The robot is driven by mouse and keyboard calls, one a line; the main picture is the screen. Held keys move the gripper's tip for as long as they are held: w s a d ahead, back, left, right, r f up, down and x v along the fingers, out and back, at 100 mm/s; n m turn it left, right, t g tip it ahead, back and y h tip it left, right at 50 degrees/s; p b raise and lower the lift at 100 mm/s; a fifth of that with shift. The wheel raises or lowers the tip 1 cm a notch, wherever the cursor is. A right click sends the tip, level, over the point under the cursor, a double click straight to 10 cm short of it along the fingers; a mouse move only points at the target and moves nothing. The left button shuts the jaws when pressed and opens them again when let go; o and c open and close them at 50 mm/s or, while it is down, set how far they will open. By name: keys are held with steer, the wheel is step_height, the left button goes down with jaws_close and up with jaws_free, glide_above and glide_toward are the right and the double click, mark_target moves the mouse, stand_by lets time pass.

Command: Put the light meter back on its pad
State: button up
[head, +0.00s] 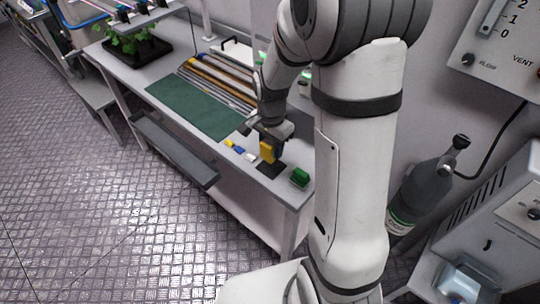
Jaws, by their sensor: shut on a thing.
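The light meter (267,152) is a small yellow upright block with a dark side. My gripper (268,140) points down over the bench's near right end and is shut on the meter's upper part. The pad (270,171) is a dark square on the bench top, directly below the meter in the picture. I cannot tell whether the meter's underside touches the pad or hangs just above it. My fingers and wrist hide the meter's top.
Small yellow, blue and white pieces (239,150) lie left of the pad. A green block (300,177) stands right of it near the bench edge. A green mat (195,106), several rods (215,82) and a plant tray (135,55) lie farther back. A gas cylinder (425,188) stands right.

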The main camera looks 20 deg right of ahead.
mark_target(271, 158)
step_height(271, 158, down, 5)
steer(key=shift+f, duration=0.1)
steer(key=shift+s, duration=0.1)
steer(key=o, duration=1.1)
steer(key=shift+o, duration=0.2)
